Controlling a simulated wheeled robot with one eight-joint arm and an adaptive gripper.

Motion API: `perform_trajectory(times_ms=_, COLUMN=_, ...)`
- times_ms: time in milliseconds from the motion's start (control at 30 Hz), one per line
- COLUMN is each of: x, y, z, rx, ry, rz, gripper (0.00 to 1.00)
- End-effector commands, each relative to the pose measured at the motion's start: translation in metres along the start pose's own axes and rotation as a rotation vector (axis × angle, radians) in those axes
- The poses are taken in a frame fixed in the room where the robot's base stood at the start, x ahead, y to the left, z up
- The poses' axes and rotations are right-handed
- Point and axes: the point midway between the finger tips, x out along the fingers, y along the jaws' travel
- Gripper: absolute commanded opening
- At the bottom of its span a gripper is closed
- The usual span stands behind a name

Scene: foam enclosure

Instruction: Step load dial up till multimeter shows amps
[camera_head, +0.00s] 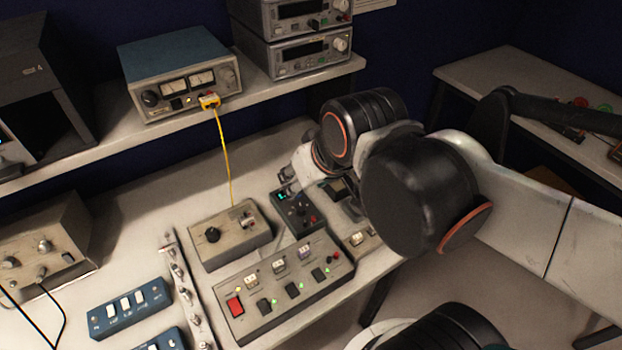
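A grey box (230,243) on the bench has a black dial (212,235) on its top left, which looks like the load dial. A small dark meter (299,213), probably the multimeter, lies right of it with a small lit green display (282,197). The reading is too small to make out. My gripper (287,184) seems to be at the upper end of the dark meter, right of the grey box and away from the dial. My arm hides most of it, and its fingers cannot be made out clearly.
A yellow cable (223,150) runs from the blue-topped power supply (181,75) on the shelf down to the grey box. A switch panel (286,285) with a red button stands in front. Blue switch boxes (130,308) lie front left.

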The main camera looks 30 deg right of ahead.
Motion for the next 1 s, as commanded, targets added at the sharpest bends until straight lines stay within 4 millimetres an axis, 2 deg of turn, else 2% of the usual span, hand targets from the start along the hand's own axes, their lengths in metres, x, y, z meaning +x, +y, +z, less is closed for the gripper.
perform_trajectory(times_ms=100, x=0.001, y=0.006, z=0.010, rx=0.006, ry=0.022, rz=0.015, gripper=0.44)
perform_trajectory(times_ms=300, x=0.000, y=0.012, z=0.017, rx=0.011, ry=0.047, rz=0.033, gripper=0.44)
perform_trajectory(times_ms=1000, x=-0.001, y=0.014, z=0.018, rx=0.012, ry=0.056, rz=0.039, gripper=0.44)
